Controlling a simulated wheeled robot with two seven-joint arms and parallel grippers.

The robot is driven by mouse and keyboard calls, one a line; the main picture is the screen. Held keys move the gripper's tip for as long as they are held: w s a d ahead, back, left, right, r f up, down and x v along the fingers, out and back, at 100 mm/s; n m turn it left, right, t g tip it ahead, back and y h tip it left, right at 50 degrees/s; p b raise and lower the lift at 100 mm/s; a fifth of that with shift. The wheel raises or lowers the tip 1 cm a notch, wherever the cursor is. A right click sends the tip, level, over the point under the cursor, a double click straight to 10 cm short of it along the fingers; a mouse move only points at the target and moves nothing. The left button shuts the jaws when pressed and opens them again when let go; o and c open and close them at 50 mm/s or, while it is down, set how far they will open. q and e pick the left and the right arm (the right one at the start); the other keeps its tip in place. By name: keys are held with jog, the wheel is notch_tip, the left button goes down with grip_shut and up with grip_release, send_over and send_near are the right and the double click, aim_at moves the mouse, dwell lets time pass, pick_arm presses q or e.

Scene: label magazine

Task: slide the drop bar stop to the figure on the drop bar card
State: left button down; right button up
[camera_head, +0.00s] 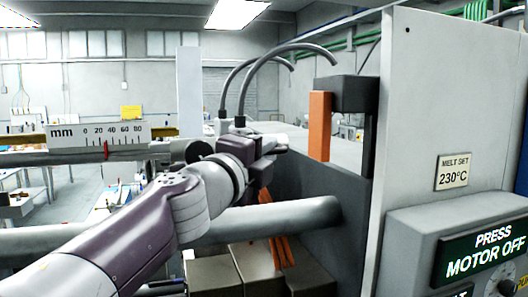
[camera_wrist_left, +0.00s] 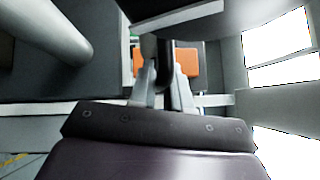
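A white scale plate (camera_head: 98,134) marked "mm", with figures 0, 20, 40, 60 and 80, stands on a grey bar (camera_head: 60,157) at the left. A red pointer (camera_head: 106,150) on it stands around the 20 to 40 marks. A small yellow card (camera_head: 131,112) shows behind the scale, its writing too small to read. My left gripper (camera_head: 274,145) is right of the scale, near the machine. In the left wrist view its fingers (camera_wrist_left: 164,85) stand around a dark upright piece; I cannot tell whether they grip it. My right gripper is out of view.
An orange block (camera_head: 319,126) hangs from a dark bracket (camera_head: 350,94) on the grey machine cabinet (camera_head: 420,110). A plate (camera_head: 453,172) reads "MELT SET 230°C". A display (camera_head: 485,252) reads "PRESS MOTOR OFF". A thick grey pipe (camera_head: 285,214) runs below my left gripper.

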pick_arm(q)
jog(key=shift+w+d, duration=0.2)
jog(key=shift+d, duration=0.6)
jog(key=shift+w+d, duration=0.1)
jog(key=shift+d, duration=0.1)
jog(key=c, duration=1.2)
grip_release()
jog(key=shift+s+a, duration=0.2)
jog(key=shift+s, duration=0.1)
jog(key=v, duration=1.2)
jog(key=shift+f, duration=0.15)
